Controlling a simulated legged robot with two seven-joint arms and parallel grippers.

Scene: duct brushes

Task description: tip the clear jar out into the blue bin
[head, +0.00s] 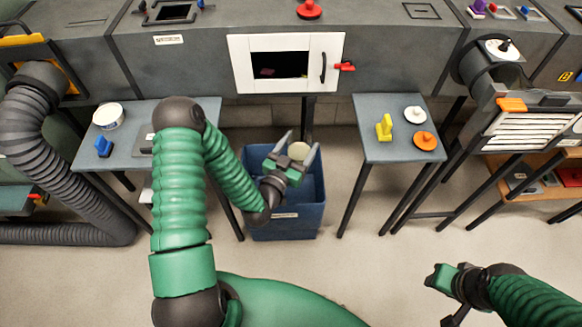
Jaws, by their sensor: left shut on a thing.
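The blue bin (288,229) stands on the floor between two grey tables, below the duct's white-framed opening. My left gripper (301,142) is above the bin, its fingers pointing away from me. It is shut on a small pale round thing (299,151), which I take to be the clear jar. Little of the jar shows, and its contents and tilt cannot be made out. My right gripper (444,290) is at the lower right, far from the bin. Whether its fingers are open is unclear.
The left table (180,113) holds a white round tub (108,116) and a blue piece (104,146). The right table (376,107) holds a yellow piece (384,127), a white disc (415,114) and an orange disc (425,140). Floor between my arms is clear.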

